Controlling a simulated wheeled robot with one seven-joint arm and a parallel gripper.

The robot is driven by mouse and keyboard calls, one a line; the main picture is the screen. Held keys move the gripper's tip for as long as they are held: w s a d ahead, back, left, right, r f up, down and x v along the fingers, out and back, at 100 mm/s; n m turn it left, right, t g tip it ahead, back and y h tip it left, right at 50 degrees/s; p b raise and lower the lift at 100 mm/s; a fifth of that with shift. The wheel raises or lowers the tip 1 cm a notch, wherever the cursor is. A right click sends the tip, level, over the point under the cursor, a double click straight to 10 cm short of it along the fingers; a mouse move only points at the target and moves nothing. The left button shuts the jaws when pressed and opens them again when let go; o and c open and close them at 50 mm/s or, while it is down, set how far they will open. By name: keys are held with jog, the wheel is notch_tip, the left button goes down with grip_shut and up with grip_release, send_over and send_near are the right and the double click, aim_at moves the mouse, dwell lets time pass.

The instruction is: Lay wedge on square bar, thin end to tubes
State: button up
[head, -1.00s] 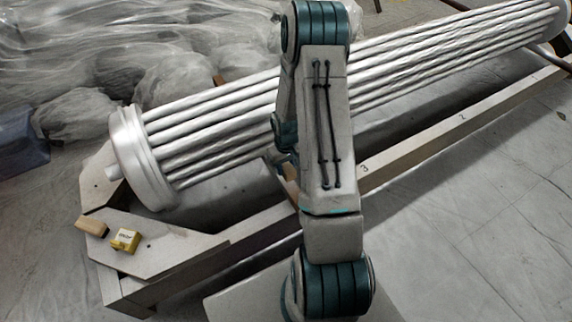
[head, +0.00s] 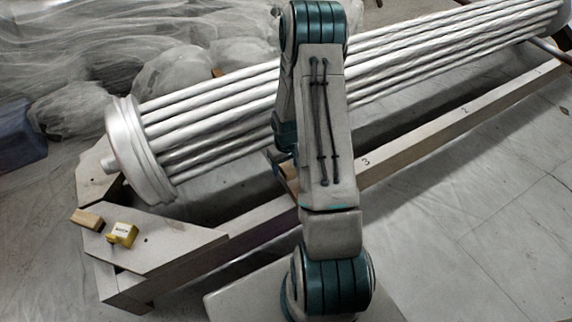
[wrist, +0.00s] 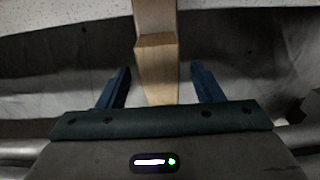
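In the wrist view a pale brown wooden piece (wrist: 158,72), which looks like the wedge, lies between my gripper's (wrist: 162,85) two blue fingers. A gap shows on each side, so the gripper is open around it. A narrower wooden bar (wrist: 154,15), seemingly the square bar, runs on beyond its far edge; I cannot tell whether they touch. In the head view my arm hides the gripper; a bit of brown wood (head: 289,180) shows beside the arm. The silver tubes (head: 215,120) run diagonally behind the arm.
A long numbered beam (head: 415,138) runs below the tubes. A small wooden block (head: 87,218) and a yellow box-like item (head: 122,234) sit on the frame's left end plate (head: 165,240). Crumpled clear sheeting (head: 170,70) fills the back left. The floor at right is clear.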

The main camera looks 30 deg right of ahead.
jog(key=s+a+r+p, duration=0.2)
jog(key=r+p, duration=0.4)
jog(key=r, duration=0.8)
jog(key=s+a+r+t+p, duration=0.15)
jog(key=r+p, duration=0.35)
jog(key=r, duration=0.9)
jog(key=s+a+r+p, duration=0.1)
jog(key=a+r+p, duration=0.35)
jog(key=r, duration=0.85)
jog(key=s+a+r+p, duration=0.2)
jog(key=s+r+p, duration=0.2)
jog(key=r, duration=0.4)
jog(key=s+a+r+t+p, duration=0.1)
jog(key=s+a+r+p, duration=0.1)
jog(key=s+r+p, duration=0.3)
jog(key=s+a+r+p, duration=0.2)
jog(key=s+r+p, duration=0.3)
jog(key=r, duration=0.6)
jog(key=shift+r+m+p, duration=0.2)
jog(key=shift+m+p, duration=0.1)
jog(key=shift+p, duration=0.4)
